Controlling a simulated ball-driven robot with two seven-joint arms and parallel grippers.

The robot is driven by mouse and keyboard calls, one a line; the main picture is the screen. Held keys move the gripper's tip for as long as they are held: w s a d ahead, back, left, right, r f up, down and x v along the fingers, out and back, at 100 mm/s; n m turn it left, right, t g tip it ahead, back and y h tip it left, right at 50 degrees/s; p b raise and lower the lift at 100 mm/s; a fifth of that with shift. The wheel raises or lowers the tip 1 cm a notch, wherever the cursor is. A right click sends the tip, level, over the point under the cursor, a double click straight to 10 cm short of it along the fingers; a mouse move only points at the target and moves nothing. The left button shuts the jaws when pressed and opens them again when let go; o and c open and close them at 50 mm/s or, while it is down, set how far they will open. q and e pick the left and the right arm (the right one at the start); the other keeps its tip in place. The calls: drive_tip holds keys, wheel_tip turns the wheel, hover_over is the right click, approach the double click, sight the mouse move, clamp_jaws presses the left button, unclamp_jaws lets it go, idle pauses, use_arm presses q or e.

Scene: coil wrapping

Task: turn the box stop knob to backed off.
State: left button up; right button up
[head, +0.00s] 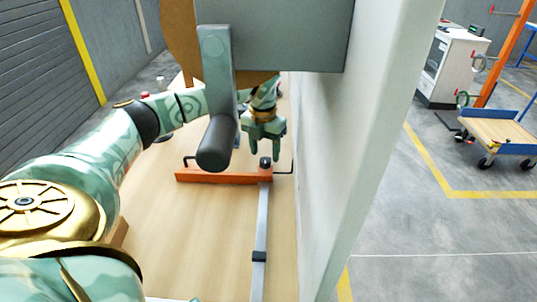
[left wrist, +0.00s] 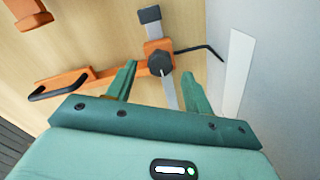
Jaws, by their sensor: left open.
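The box stop is an orange bar (head: 222,176) lying across a grey metal rail on a wooden surface. Its black knob (head: 265,162) sits at the bar's right end, over the rail. In the left wrist view the knob (left wrist: 160,63) shows a pale line pointing down in the picture. My left gripper (head: 265,149) is open and empty just above the knob. In the left wrist view its two green fingers (left wrist: 159,72) stand either side of the knob with gaps, apparently not touching it. My right gripper is not in view.
A dark roller (head: 217,146) on a grey arm hangs near my left gripper. A grey housing (head: 285,35) is above. A pale wall (head: 345,170) stands close on the right. The rail (head: 261,225) runs toward me. A bent black rod (left wrist: 200,48) sticks out beside the knob.

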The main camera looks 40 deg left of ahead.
sight(265, 163)
use_arm(q)
drive_tip(key=shift+w+f, duration=0.15)
drive_tip(key=shift+f, duration=1.2)
drive_tip(key=c, duration=1)
drive_tip(key=shift+r, duration=0.1)
